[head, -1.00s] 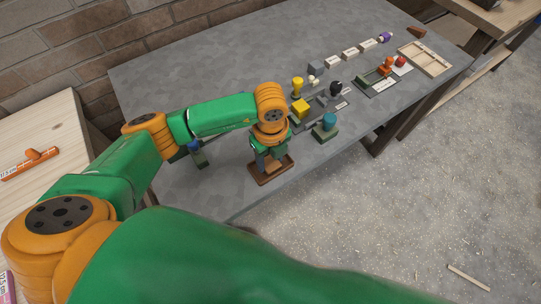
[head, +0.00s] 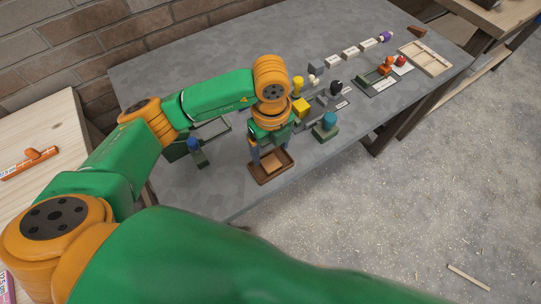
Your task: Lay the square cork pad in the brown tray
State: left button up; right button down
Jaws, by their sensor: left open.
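The brown tray (head: 264,182) lies near the front edge of the grey table. The light tan square cork pad (head: 273,162) shows inside the tray, partly hidden by my left gripper. It looks flat on the tray floor, within the rim. My left gripper (head: 271,152) points down over the tray, its fingers apart on either side above the pad and holding nothing that I can see. My right gripper is not in view.
A block with a blue knob (head: 193,146) and a dark green frame (head: 213,131) stand left of the tray. A wooden tray (head: 424,59) lies far right.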

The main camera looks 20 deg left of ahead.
aim_at(271, 163)
pick_arm(q)
notch_tip(271, 163, up, 7)
dwell(0.4)
